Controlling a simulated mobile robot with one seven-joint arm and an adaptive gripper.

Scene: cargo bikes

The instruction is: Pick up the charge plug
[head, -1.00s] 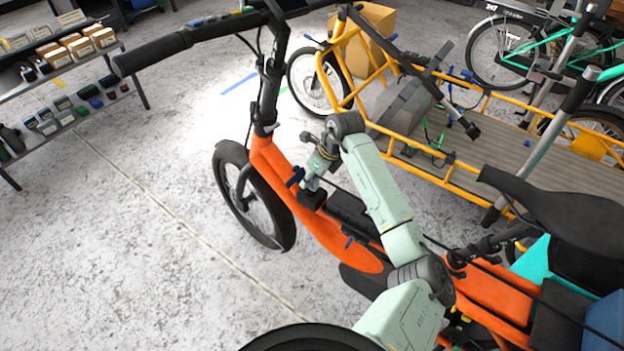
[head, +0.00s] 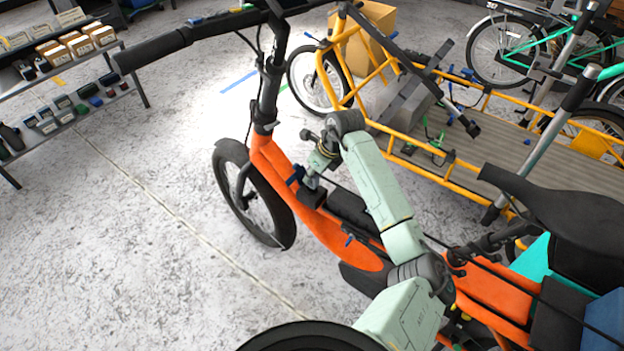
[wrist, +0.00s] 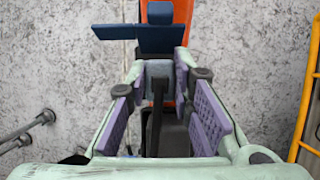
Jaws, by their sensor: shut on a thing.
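The plug itself is too small and covered to make out clearly there.
A blue clamp-like part (wrist: 140,36) lies just beyond the fingertips, on the orange frame. The handlebar (head: 205,35) and saddle (head: 555,205) stand up around my arm. A yellow cargo bike (head: 455,175) is behind.

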